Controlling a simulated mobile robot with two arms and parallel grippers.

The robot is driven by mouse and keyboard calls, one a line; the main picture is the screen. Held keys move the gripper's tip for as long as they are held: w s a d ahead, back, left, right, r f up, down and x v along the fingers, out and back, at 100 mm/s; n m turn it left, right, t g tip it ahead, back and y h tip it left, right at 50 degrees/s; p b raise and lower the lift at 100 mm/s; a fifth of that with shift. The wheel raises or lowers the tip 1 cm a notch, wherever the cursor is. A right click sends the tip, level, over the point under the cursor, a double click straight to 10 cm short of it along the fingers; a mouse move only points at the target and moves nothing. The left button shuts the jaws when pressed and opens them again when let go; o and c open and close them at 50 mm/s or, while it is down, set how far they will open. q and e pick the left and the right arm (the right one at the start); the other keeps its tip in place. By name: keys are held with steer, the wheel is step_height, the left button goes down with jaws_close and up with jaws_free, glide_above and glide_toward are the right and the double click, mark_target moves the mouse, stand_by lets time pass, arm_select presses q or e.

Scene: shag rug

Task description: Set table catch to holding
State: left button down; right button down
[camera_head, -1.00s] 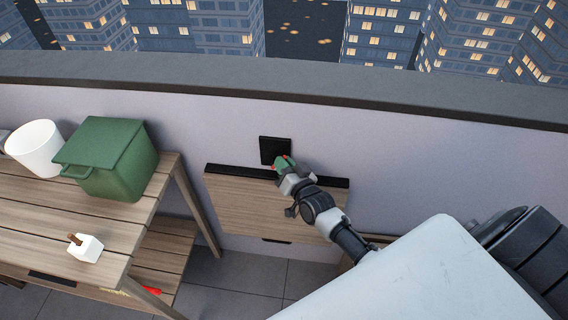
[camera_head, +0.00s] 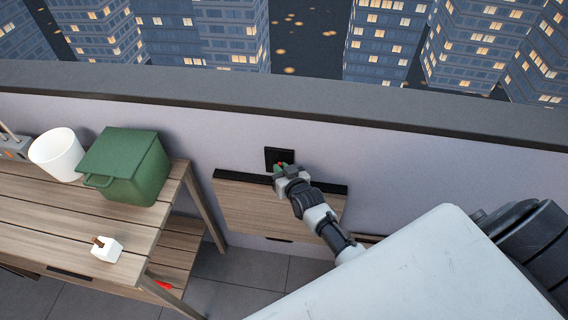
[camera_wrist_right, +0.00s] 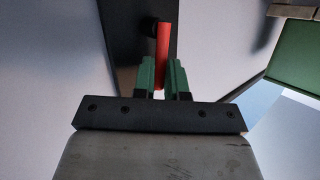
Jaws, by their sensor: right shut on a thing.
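The table catch is a black square plate (camera_head: 279,156) on the wall with a red lever, just above the wooden fold-down table (camera_head: 240,203). In the right wrist view the red lever (camera_wrist_right: 163,45) stands out from the dark plate, beside a round black pivot. My right gripper (camera_head: 281,168) is at the plate, and in the wrist view its green fingers (camera_wrist_right: 163,75) are shut on the lever. My left gripper is not in view.
A slatted wooden table (camera_head: 60,225) stands at the left with a green lidded box (camera_head: 130,172), a white pot (camera_head: 57,153) and a small white block with a brown handle (camera_head: 107,249). A parapet (camera_head: 300,112) tops the wall. Tiled floor shows below.

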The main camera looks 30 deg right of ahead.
steer(key=shift+w+a+r+n+g+h+p, duration=0.25)
steer(key=shift+n+g+p, duration=0.2)
steer(key=shift+p, duration=0.3)
steer(key=shift+f, duration=0.15)
steer(key=c, duration=1.2)
jaws_free()
steer(key=shift+o, duration=0.2)
steer(key=shift+s, duration=0.1)
steer(key=v, duration=1)
steer(key=shift+s, duration=0.3)
steer(key=shift+a, duration=0.1)
